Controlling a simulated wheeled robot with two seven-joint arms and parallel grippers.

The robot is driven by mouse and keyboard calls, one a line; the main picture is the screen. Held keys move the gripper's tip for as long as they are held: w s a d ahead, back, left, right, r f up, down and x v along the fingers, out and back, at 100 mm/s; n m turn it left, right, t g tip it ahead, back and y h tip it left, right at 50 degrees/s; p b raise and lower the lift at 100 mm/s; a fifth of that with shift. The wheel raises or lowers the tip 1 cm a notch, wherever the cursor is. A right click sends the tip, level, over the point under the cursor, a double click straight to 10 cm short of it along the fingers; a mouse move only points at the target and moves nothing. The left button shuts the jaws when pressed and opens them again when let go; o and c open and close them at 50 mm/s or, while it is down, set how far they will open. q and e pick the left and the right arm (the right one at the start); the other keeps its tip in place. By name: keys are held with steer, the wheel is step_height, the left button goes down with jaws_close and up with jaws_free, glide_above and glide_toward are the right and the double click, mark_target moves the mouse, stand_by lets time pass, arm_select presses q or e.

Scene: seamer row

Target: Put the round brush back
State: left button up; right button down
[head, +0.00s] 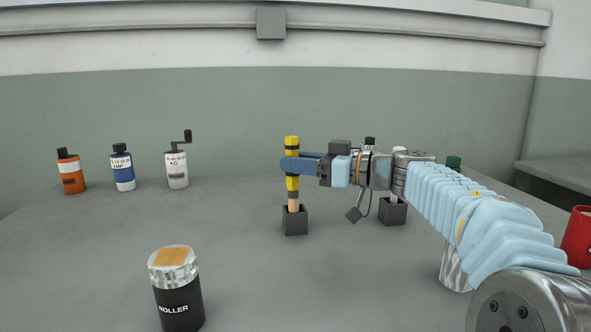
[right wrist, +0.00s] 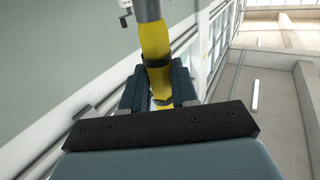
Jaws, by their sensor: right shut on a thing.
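A yellow-handled tool (head: 292,182), which I take to be the round brush, stands upright with a dark band and a pale wooden lower part. It also shows in the right wrist view (right wrist: 155,42). My right gripper (head: 292,165) is shut on its yellow handle, one finger on each side. The lower end meets the mouth of a dark square holder (head: 295,223) on the table; its tip is hidden, and I cannot tell how deep it sits. A second dark holder (head: 393,212) stands to the right, partly behind my right arm, with a pale-handled thing in it. My left gripper is out of view.
A roller can (head: 179,300) stands at the front left. Orange (head: 71,172), blue-and-white (head: 123,170) and white cranked (head: 177,168) containers stand at the back left. A red container (head: 578,238) is at the right edge. The table between the can and the holder is clear.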

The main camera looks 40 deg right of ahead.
steer(key=c, duration=1.3)
jaws_free()
steer(key=shift+w+d+f, duration=0.1)
steer(key=shift+d+f, duration=0.2)
steer(key=shift+f, duration=0.4)
steer(key=shift+o, duration=1.2)
steer(key=shift+w+d+f, duration=0.1)
steer(key=shift+d, duration=0.1)
steer(key=shift+o, duration=0.9)
steer(key=shift+a+r, duration=0.2)
steer(key=shift+r, duration=0.1)
steer(key=v, duration=1.2)
steer(key=shift+r, duration=0.2)
